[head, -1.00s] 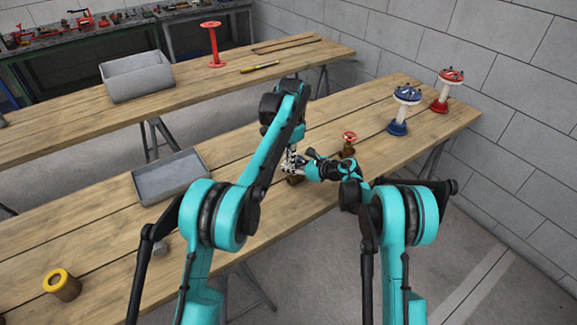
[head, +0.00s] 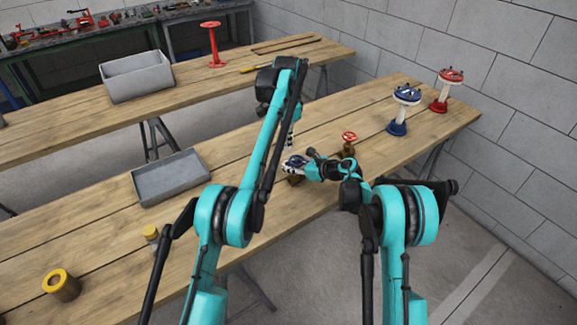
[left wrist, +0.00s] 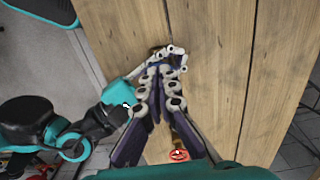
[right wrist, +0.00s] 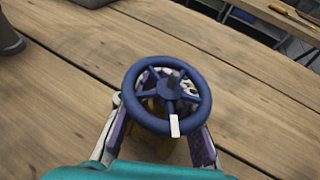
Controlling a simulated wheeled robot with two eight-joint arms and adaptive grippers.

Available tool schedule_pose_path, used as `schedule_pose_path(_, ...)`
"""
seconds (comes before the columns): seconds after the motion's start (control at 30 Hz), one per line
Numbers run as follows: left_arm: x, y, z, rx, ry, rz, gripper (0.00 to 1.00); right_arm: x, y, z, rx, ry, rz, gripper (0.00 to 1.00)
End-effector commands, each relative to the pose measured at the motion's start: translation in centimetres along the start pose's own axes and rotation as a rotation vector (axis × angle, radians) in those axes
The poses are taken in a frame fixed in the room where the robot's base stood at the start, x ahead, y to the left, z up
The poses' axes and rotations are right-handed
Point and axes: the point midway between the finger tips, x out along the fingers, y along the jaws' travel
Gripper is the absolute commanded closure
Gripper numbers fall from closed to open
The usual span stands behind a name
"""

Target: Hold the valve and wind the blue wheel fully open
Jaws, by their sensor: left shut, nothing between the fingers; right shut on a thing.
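The blue wheel (right wrist: 188,77) sits on top of the valve, with a white mark on its rim at the near side. The brass valve body (right wrist: 155,108) is under the wheel, mostly hidden by it. My right gripper (head: 297,169) is shut on the valve body, with a finger on either side in the right wrist view. In the head view the blue wheel (head: 293,162) shows at its tip. My left gripper (head: 291,138) is shut and empty, pointing down above the wheel. In the left wrist view its fingers (left wrist: 163,62) come together and hide most of the wheel.
A red-wheeled valve (head: 349,137) stands just right of my right gripper. Blue (head: 405,96) and red (head: 450,77) handwheel stands are at the table's right end.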

Motion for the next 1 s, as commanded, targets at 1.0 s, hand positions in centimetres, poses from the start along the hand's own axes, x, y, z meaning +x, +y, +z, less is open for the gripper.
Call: schedule_pose_path(1.0,6.8,-1.2,0.3,0.001,-0.001,0.000,1.00,0.0,0.0,0.0,0.000,0.000,0.000,1.00)
